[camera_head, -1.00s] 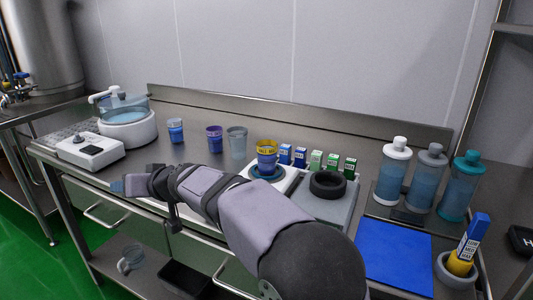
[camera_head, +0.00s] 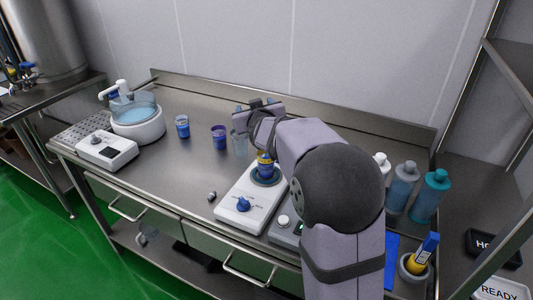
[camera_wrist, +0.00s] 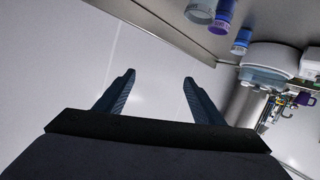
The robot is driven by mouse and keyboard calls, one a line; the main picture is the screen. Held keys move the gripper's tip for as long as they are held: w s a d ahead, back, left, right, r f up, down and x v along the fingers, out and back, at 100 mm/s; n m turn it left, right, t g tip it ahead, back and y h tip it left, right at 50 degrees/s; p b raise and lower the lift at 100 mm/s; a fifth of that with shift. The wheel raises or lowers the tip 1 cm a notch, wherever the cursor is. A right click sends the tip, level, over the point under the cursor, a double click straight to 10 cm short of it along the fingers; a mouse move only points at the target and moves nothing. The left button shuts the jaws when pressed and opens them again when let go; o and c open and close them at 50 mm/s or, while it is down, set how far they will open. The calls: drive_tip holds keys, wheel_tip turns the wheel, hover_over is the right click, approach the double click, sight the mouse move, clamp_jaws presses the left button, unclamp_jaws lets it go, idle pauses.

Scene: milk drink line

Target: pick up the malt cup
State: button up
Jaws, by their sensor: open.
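Several cups stand on the steel counter, and I cannot read which label says malt. A blue cup with a yellow band (camera_head: 265,158) stands on the round pad of a white device, partly behind my arm. The wrist view also shows the clear cup (camera_wrist: 201,11), the purple-rimmed cup (camera_wrist: 221,18) and the blue cup (camera_wrist: 241,41). My gripper (camera_wrist: 159,76) is open and empty, above the back of the counter and apart from the cups.
A white pot with a clear bowl (camera_head: 137,123) stands at the left behind a white control box (camera_head: 107,150). The white device (camera_head: 238,208) has a blue knob. Pump-like bottles (camera_head: 430,195) stand at the right. The counter's front middle is mostly clear.

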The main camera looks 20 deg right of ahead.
sight(266, 164)
drive_tip(key=s+f+m+p, duration=0.1)
drive_tip(key=s+f, duration=0.2)
drive_tip(key=f, duration=0.1)
drive_tip(key=s+f+m+g+h+p, duration=0.1)
drive_tip(key=s+f, duration=0.2)
drive_tip(key=f, duration=0.1)
drive_tip(key=s+f+m+h+p, duration=0.1)
drive_tip(key=s+f+m, duration=0.1)
drive_tip(key=s+f, duration=0.1)
drive_tip(key=shift+s+a+f+g, duration=0.25)
drive_tip(key=shift+s+f+g, duration=0.05)
drive_tip(key=shift+f+g, duration=0.15)
drive_tip(key=shift+p+x, duration=1.1)
drive_tip(key=shift+x, duration=2.6)
drive_tip(key=shift+d, duration=0.15)
drive_tip(key=shift+r, duration=0.1)
drive_tip(key=c, duration=1.2)
